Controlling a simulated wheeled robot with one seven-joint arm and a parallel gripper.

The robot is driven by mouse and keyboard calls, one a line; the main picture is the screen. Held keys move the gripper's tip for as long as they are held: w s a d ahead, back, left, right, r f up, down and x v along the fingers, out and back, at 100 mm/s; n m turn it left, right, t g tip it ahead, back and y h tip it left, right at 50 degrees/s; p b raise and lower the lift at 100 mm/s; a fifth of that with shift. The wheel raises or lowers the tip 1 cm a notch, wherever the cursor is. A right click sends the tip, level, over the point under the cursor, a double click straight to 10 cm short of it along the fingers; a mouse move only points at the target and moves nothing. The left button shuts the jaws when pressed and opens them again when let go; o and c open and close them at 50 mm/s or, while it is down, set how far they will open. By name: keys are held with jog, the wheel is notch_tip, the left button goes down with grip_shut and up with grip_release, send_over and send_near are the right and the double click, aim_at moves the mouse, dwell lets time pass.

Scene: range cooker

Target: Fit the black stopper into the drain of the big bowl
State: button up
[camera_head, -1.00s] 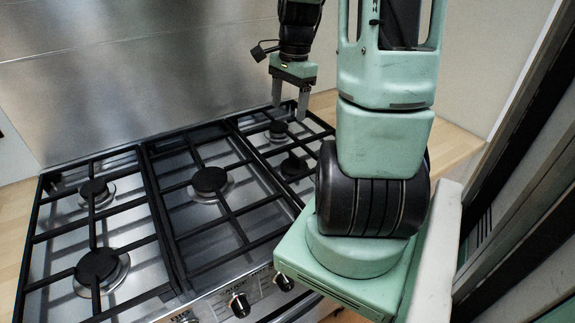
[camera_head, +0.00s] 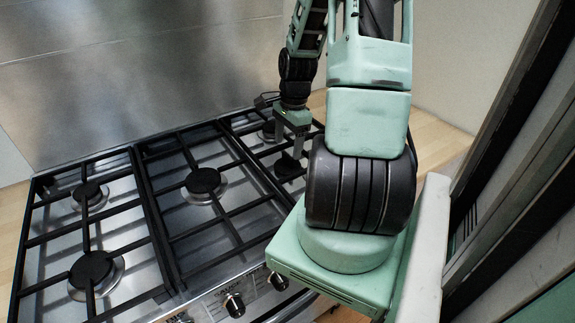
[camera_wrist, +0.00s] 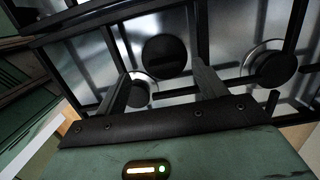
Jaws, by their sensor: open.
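I see no big bowl and no drain; a range cooker (camera_head: 150,215) stands here instead. A plain black disc (camera_wrist: 165,57) lies between and beyond my fingertips in the wrist view; it shows no metal ring around it. I cannot tell whether it is a stopper or a burner cap. In the head view a dark shape (camera_head: 287,166) shows just below my gripper (camera_head: 290,148), partly hidden by it. My gripper (camera_wrist: 161,68) is open, pointing down over the right section of the hob, with nothing held between its fingers.
Black grates cross the whole hob (camera_head: 220,222). Capped burners stand at the middle (camera_head: 203,181) and left (camera_head: 95,270). A steel backsplash (camera_head: 150,70) rises behind. Wooden counter (camera_head: 430,135) lies to the right, and knobs (camera_head: 234,305) line the front.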

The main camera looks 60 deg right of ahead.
aim_at(287, 155)
jog(key=shift+w+d+f+p, duration=0.15)
jog(key=shift+f+p, duration=0.25)
jog(key=shift+f, duration=2.35)
jog(key=c, duration=1.1)
jog(key=shift+r, duration=0.1)
jog(key=shift+c, duration=0.2)
